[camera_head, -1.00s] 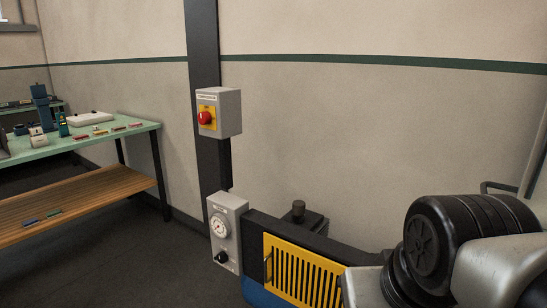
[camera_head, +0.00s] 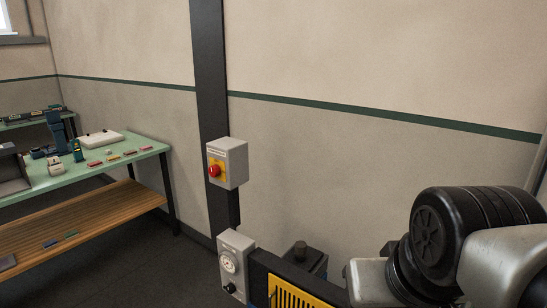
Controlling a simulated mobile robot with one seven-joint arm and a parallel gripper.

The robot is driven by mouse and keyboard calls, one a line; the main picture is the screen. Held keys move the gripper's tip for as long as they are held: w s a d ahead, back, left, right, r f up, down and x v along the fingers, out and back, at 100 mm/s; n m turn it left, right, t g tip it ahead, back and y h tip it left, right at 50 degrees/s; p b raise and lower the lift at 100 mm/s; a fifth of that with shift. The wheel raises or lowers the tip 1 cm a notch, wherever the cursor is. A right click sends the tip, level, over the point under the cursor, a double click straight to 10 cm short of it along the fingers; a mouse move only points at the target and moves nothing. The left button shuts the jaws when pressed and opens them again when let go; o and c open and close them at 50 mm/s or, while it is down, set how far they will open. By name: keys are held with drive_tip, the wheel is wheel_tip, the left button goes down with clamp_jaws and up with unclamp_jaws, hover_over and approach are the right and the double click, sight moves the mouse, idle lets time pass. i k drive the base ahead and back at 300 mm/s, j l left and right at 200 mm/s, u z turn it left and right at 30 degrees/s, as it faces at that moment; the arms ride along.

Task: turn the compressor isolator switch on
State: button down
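The isolator switch is a grey box (camera_head: 233,163) on a dark vertical post, with a yellow plate and a red knob (camera_head: 214,171) on its left-hand face. A small label sits above the knob, too small to read. Part of my arm shows at the lower right, well apart from the switch. My gripper is not in view.
Below the switch is a grey gauge panel (camera_head: 236,250) with a dial and black knob. Beside it stands a machine with a yellow slotted grille (camera_head: 292,294). A green-topped workbench (camera_head: 128,153) with small items stands at left. Dark floor lies between.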

sight(214, 170)
drive_tip(key=i+j+u, duration=0.15)
drive_tip(key=i+j, duration=0.3)
drive_tip(key=j, duration=0.2)
drive_tip(key=i+j+u, duration=0.15)
drive_tip(key=i+j, duration=0.35)
drive_tip(key=j, duration=0.15)
